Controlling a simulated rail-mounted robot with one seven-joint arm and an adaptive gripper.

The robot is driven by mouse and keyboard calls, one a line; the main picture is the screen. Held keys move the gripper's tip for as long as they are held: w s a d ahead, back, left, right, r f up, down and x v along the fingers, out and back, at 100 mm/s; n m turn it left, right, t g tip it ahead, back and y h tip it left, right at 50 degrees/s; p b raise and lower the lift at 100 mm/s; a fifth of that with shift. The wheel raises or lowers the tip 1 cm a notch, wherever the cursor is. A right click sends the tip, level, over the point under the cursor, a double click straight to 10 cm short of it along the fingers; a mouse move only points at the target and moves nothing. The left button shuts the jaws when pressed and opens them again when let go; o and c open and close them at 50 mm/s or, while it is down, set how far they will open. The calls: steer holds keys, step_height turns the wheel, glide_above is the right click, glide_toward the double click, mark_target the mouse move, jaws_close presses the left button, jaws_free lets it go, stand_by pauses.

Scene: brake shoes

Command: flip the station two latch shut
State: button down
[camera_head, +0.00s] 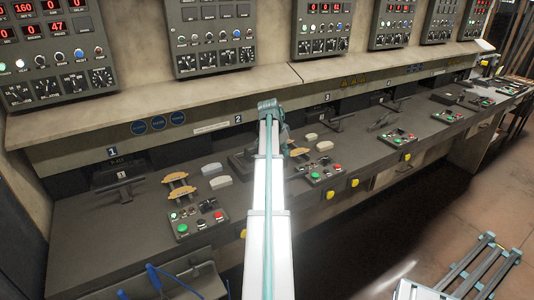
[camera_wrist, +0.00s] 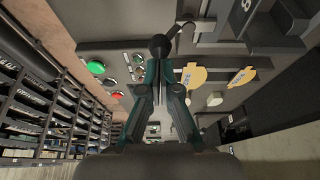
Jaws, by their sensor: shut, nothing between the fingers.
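In the wrist view a dark latch handle (camera_wrist: 183,26) ends in a round black knob (camera_wrist: 160,46). My gripper (camera_wrist: 160,66) is shut and empty, its teal fingertips right at the knob; I cannot tell whether they touch it. In the head view station two is marked by a "2" label (camera_head: 238,118). Dark latch parts (camera_head: 240,160) show just left of my arm, which hides the rest. My gripper is mostly hidden behind the arm there. The latch's exact position is unclear.
Orange brake shoes (camera_wrist: 192,75) and a button panel with a green button (camera_wrist: 95,67) lie beside the gripper. Station one's latch (camera_head: 118,188) and button box (camera_head: 197,217) are to the left. Station three's latch (camera_head: 338,122) is to the right. A shelf edge runs behind.

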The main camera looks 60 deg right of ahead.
steer(key=shift+s+a, duration=0.1)
steer(key=shift+a, duration=0.2)
stand_by(0.5)
step_height(320, 180, up, 10)
steer(key=b, duration=0.2)
steer(key=shift+s+d, duration=0.15)
steer(key=shift+d, duration=0.05)
stand_by(0.5)
steer(key=shift+b, duration=0.3)
